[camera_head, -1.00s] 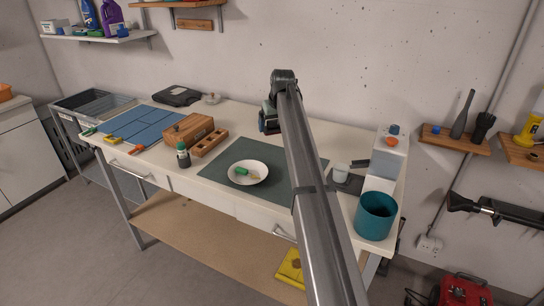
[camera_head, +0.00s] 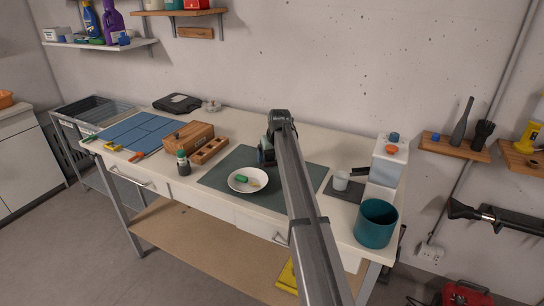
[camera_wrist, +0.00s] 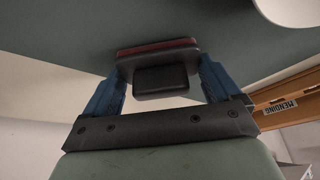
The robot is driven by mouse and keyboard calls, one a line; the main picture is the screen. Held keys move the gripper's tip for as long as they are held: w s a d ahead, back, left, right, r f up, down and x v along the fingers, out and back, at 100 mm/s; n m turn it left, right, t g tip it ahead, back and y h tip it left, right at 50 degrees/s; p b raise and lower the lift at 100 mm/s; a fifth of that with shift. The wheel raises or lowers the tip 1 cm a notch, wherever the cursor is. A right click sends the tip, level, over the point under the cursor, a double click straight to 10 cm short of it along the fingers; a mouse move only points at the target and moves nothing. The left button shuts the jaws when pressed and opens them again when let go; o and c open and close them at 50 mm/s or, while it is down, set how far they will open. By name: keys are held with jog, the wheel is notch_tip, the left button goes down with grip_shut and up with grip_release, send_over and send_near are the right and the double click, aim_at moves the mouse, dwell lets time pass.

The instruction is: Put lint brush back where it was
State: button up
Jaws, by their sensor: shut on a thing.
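My gripper (camera_wrist: 160,85) has its two blue fingers closed on the lint brush (camera_wrist: 158,52), a dark piece with a red strip along one side and a dark block below it. The brush lies level between the fingers in the wrist view. The green mat (camera_wrist: 60,25) fills the top of that view, and I cannot tell whether the brush touches it. In the head view my gripper (camera_head: 266,152) is low over the back part of the green mat (camera_head: 217,177). The brush cannot be made out there, hidden by my gripper and arm.

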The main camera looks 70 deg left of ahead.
jog(key=shift+f, duration=0.15)
jog(key=o, duration=0.7)
jog(key=v, duration=1.2)
